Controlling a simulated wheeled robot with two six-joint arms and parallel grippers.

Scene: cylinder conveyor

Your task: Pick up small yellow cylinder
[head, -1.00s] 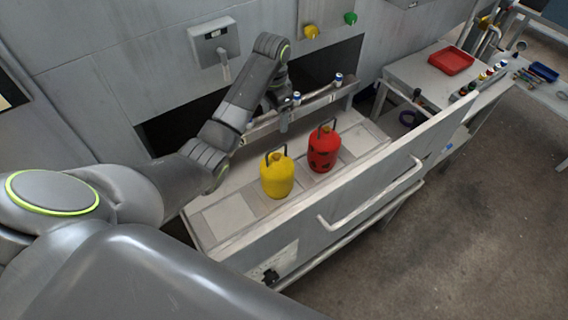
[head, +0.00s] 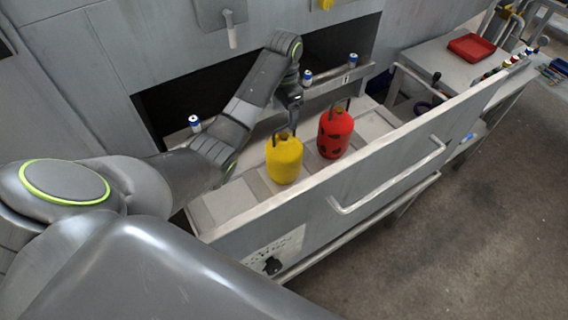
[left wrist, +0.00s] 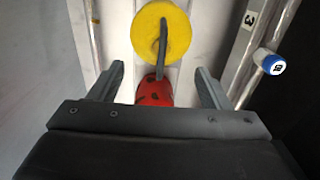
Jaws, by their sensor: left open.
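The yellow cylinder (head: 285,160) stands upright on the conveyor, with a dark handle at its top. It also shows from above at the top of the left wrist view (left wrist: 150,30). The red cylinder (head: 335,134) stands upright to its right, and its red body (left wrist: 152,92) shows between my fingers in the left wrist view. My left gripper (head: 294,118) points down just behind and above the yellow cylinder. Its two fingers (left wrist: 160,70) are apart with nothing gripped. The fingertips are hard to make out in the head view. My right gripper is out of view.
A front rail panel (head: 380,165) with a white handle bounds the conveyor. Small blue-and-white cans (head: 307,77) stand on a ledge behind, and another can (head: 194,124) is at the left. A red tray (head: 471,48) lies on a side table at the right.

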